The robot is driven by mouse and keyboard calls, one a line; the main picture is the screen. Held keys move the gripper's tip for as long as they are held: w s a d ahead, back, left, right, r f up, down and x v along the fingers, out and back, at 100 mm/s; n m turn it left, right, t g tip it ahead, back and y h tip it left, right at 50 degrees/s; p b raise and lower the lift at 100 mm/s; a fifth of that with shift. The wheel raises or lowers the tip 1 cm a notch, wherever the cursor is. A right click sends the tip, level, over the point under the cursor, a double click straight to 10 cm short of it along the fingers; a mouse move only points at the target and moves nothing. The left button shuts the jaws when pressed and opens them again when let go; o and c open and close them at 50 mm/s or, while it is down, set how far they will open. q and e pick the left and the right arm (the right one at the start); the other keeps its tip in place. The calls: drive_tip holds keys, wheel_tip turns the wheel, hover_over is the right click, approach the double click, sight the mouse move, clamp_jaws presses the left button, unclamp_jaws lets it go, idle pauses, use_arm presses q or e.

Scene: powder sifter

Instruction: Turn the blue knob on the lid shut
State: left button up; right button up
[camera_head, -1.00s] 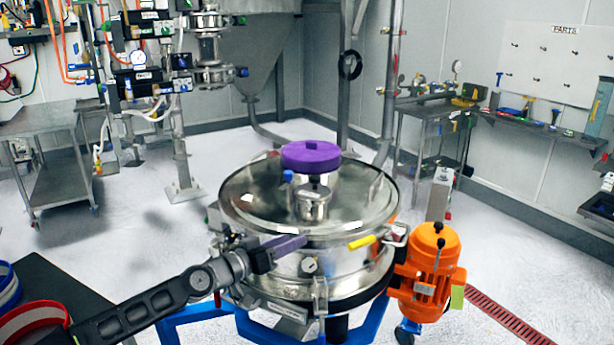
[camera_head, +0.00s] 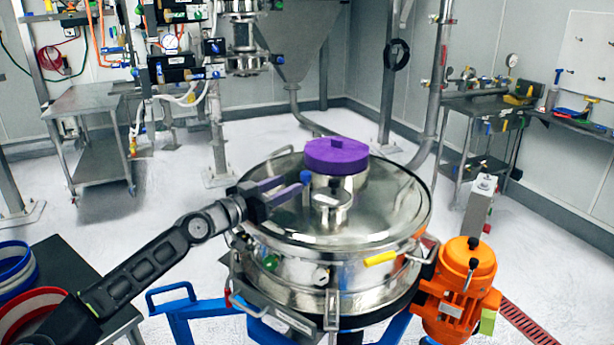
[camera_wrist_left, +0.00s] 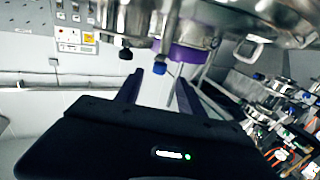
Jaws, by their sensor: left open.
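The small blue knob (camera_head: 304,177) stands on the shiny steel lid (camera_head: 270,222) of the sifter, next to the purple cap (camera_head: 336,156). My left gripper (camera_head: 290,187) is over the left part of the lid, with its purple fingers pointing at the knob. In the left wrist view the blue knob (camera_wrist_left: 161,69) shows between the two open fingertips (camera_wrist_left: 160,80), near their ends. I cannot tell whether either finger touches it. My right gripper is not in view.
A small steel cup-like fitting (camera_head: 331,207) stands on the lid close to the knob. A yellow-grip handle (camera_head: 381,258) and an orange motor (camera_head: 462,285) are at the sifter's right. A table with red and blue rings (camera_head: 38,310) is at the lower left.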

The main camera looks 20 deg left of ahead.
sight(302, 177)
use_arm(q)
drive_tip(key=p+x, duration=0.1)
drive_tip(key=x, duration=0.2)
drive_tip(key=p+x, duration=0.2)
drive_tip(key=x, duration=0.1)
drive_tip(key=shift+w+d+r, duration=0.2)
drive_tip(key=shift+w, duration=0.05)
drive_tip(key=shift+w+d+f, duration=0.1)
drive_tip(key=shift+w+f, duration=0.1)
drive_tip(key=shift+w, duration=0.3)
clamp_jaws()
